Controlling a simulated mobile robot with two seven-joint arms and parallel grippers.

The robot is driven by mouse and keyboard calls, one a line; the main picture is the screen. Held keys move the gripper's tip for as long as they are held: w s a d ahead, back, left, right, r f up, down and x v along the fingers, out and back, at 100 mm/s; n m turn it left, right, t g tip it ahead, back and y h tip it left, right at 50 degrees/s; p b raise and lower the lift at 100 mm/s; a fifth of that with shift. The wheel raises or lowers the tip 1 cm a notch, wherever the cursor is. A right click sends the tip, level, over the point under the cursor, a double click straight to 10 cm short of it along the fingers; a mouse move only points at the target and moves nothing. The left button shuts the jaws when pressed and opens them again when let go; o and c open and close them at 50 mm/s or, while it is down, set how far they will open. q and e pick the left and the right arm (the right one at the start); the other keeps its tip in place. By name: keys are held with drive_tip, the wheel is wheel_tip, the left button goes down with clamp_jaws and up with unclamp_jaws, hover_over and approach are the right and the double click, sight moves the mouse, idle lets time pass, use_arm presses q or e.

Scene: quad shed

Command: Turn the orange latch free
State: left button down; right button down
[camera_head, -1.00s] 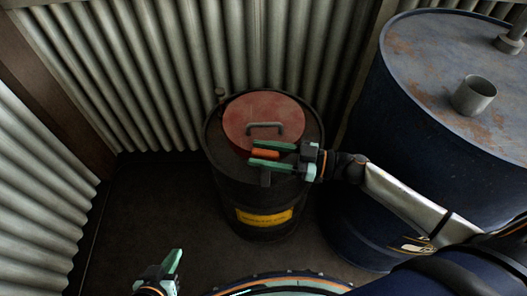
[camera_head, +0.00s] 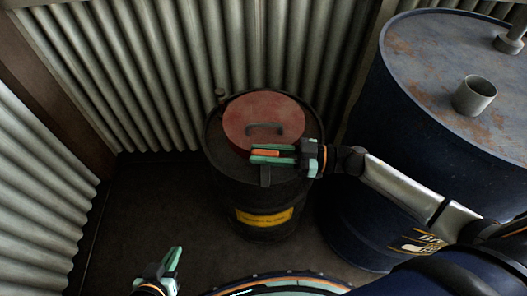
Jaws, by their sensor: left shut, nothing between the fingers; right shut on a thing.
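The orange latch (camera_head: 265,153) lies at the front edge of the red round lid (camera_head: 264,108) on top of a dark drum (camera_head: 225,175). The lid has a dark bar handle (camera_head: 265,128). My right gripper (camera_head: 262,153) reaches in from the right and is shut on the orange latch, with a green finger on each side that partly hides it. My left gripper (camera_head: 172,261) is at the bottom of the view, shut and empty, well apart from the drum.
A large blue barrel (camera_head: 365,150) with a rusty top and a metal cup (camera_head: 474,95) on it stands at the right, close to my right arm. Corrugated walls (camera_head: 170,60) stand behind and at the left. Dark floor (camera_head: 150,205) is clear left of the drum.

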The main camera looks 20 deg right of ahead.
drive_tip(key=shift+n+g+y, duration=0.4)
drive_tip(key=shift+n+g, duration=0.3)
drive_tip(key=shift+g, duration=0.3)
drive_tip(key=c, duration=0.7)
unclamp_jaws()
